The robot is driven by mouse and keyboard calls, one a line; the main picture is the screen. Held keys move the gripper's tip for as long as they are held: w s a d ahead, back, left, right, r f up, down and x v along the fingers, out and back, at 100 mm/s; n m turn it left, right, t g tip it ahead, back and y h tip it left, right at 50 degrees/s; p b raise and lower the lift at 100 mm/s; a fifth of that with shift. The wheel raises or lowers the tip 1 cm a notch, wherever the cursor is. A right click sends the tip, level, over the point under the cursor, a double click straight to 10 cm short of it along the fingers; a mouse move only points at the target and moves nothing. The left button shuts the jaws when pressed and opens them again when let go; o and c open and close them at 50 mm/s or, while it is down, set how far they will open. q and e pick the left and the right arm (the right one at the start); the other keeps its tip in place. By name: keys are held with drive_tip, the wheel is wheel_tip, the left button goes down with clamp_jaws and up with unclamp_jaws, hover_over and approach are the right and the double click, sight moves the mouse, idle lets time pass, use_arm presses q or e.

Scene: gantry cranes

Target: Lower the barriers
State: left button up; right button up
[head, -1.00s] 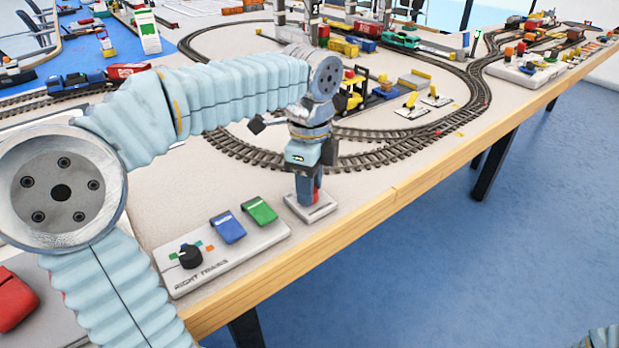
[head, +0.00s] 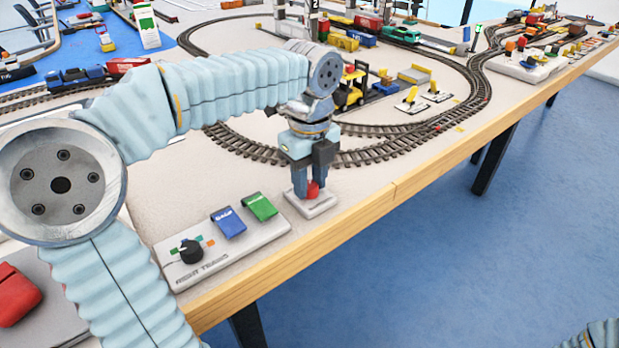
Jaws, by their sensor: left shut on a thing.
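My left gripper (head: 308,183) points down over a small white base plate (head: 325,206) near the table's front edge. Its fingers are shut on a red knob (head: 313,189) that stands on this plate. The fingers hide most of the knob and whatever carries it. I cannot make out the barriers for certain in this view. My right gripper is out of view; only a bit of my right arm shows at the lower right corner.
A control panel with a black dial (head: 191,251), a blue switch (head: 229,223) and a green switch (head: 260,206) lies left of the plate. Curved track (head: 365,157) and a yellow forklift (head: 351,90) lie behind. The table's wooden edge (head: 370,208) runs close in front.

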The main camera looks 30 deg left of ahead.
sight(310, 185)
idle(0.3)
use_arm(q)
drive_tip(key=o, duration=1)
drive_tip(key=shift+o, duration=0.2)
drive_tip(key=shift+r, duration=0.1)
wheel_tip(310, 185, up, 14)
drive_tip(key=shift+f, duration=0.2)
